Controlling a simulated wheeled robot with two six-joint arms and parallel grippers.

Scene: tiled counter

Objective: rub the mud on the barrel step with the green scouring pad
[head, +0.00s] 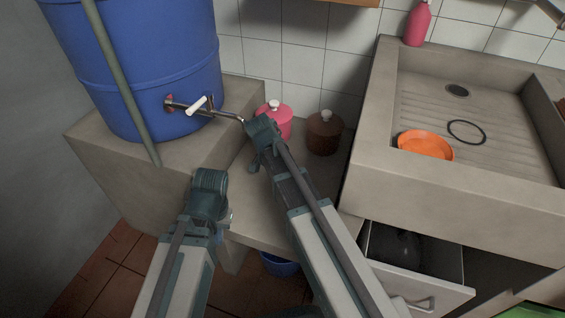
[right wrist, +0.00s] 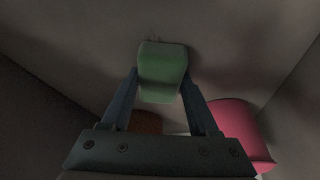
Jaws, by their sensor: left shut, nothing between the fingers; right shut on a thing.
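The barrel step (head: 130,180) is the grey concrete block under the blue barrel (head: 150,70), at the left of the head view. My right gripper (right wrist: 162,88) is shut on the green scouring pad (right wrist: 162,62) in the right wrist view. The pad lies against or very close to a grey concrete surface; I cannot tell whether it touches. A few small dark marks show just beyond its far edge; I cannot tell if they are mud. My left gripper (head: 208,188) is shut and empty, in front of the step. In the head view the right wrist hides the pad.
A pink lidded pot (head: 276,117) and a brown lidded pot (head: 324,133) stand on the lower ledge beside my right wrist. The barrel's tap (head: 196,105) juts out above it. A sink (head: 480,100) with an orange bowl (head: 425,145) and an open drawer (head: 410,255) are at right.

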